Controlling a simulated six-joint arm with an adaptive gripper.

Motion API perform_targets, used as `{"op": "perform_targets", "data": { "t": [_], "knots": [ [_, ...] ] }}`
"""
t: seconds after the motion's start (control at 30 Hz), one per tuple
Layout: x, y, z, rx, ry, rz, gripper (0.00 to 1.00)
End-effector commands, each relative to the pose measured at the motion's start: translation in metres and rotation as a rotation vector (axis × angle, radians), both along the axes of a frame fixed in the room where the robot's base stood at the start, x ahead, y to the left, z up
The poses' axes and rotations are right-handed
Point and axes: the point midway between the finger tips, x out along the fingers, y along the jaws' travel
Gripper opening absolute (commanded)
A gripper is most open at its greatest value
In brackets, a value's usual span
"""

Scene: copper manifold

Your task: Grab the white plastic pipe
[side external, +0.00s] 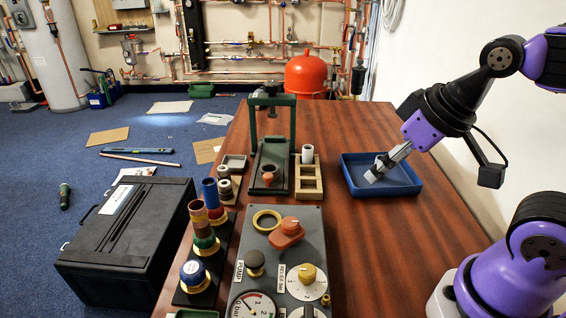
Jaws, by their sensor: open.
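A short white cylinder (308,153), which looks like the white plastic pipe, stands upright in the back compartment of a wooden rack (309,192) at the table's middle. My gripper (373,173) is over the blue tray (408,188), to the right of the rack and apart from the white cylinder. It points down and to the left and is open. Its fingers are small in this view, and I see nothing held between them.
A green-framed press (273,140) stands left of the rack. A grey pump panel (285,265) with knobs and gauges lies in front. Coloured cylinders (205,225) stand on a black strip at left. The table right of the panel is clear; a white wall is at right.

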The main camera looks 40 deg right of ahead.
Motion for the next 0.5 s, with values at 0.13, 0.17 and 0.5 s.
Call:
{"op": "perform_targets", "data": {
  "t": [0.13,0.17,0.5],
  "knots": [
    [0.000,0.000,0.000,0.000,0.000,0.000,0.66],
    [0.000,0.000,0.000,0.000,0.000,0.000,0.66],
    [0.041,-0.005,0.020,-0.008,0.028,0.051,0.66]
  ]
}}
